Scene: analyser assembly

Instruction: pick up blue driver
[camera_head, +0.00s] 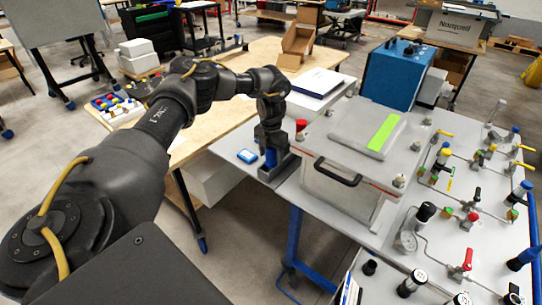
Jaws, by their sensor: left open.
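The blue driver (270,157) seems to be the narrow blue upright piece at the grey holder (279,173), near the left edge of the grey table. Its upper part is hidden by my gripper. My left gripper (269,146) points down right over it and is open. I cannot tell whether the fingers are around the blue piece or touching it. My right gripper is not in view.
A small blue-and-white device (247,156) lies just left of the holder. A lidded grey case (345,190) with a black handle stands close on the right. A blue box (394,75) is behind it. Valves and fittings cover the panel at right.

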